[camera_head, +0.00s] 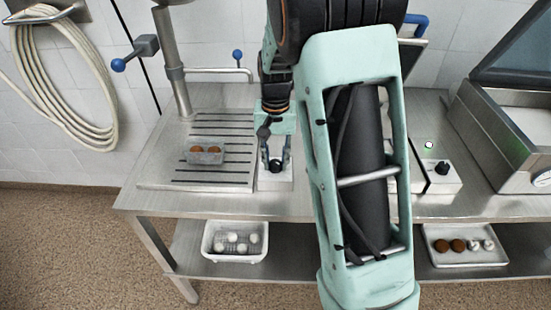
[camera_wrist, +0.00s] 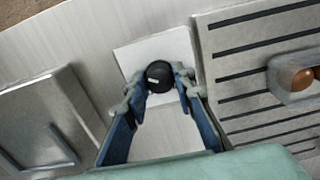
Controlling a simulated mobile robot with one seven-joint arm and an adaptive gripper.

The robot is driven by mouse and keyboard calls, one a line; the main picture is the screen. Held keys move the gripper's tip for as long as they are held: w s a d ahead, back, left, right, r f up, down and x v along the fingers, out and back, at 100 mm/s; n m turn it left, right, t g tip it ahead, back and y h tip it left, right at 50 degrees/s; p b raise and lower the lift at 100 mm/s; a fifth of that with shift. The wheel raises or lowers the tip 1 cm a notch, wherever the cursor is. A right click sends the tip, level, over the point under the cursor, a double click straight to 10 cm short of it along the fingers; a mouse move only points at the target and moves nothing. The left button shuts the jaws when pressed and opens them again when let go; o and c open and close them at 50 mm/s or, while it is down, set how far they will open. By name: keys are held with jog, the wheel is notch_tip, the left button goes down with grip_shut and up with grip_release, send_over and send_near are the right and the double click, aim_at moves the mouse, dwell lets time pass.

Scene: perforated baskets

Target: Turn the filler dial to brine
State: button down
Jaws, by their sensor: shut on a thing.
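A round black dial (camera_head: 276,166) sits on a white plate (camera_head: 279,184) beside the slatted drain board on the steel table. In the wrist view the dial (camera_wrist: 159,76) shows a small pale mark on its top, and the white plate (camera_wrist: 130,58) shows around it. My gripper (camera_head: 274,161) reaches down over the plate, with its fingers on either side of the dial, shut on it; it also shows in the wrist view (camera_wrist: 160,83). No brine label can be read on the plate.
The slatted drain board (camera_head: 160,177) holds a small tray of brown eggs (camera_head: 205,151). A second black knob (camera_head: 442,168) is on a white box at the right, near a steel machine (camera_head: 500,125). A white basket (camera_head: 215,250) and a tray (camera_head: 480,258) are on the lower shelf.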

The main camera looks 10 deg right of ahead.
aim_at(275, 162)
jog(key=shift+m, duration=1)
jog(key=c, duration=1.6)
grip_release()
jog(key=shift+r, duration=0.1)
notch_tip(275, 162, up, 12)
